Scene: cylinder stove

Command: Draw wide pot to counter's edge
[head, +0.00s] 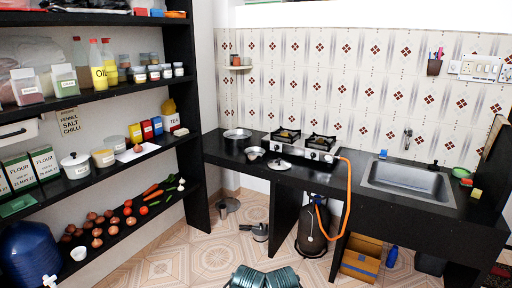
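A wide, low metal pot (237,135) stands upright on the left part of the black counter (222,150), left of the stove. It sits back from the counter's front edge, with bare black surface in front of it. Neither of my grippers can be made out in the head view, and nothing touches the pot.
A smaller pan (254,154) and a metal lid or plate (279,164) lie right of the pot. A two-burner stove (303,147) with an orange hose (348,195) is farther right, then a sink (408,184). Shelves (90,93) line the left. Pans (258,232) lie on the tiled floor.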

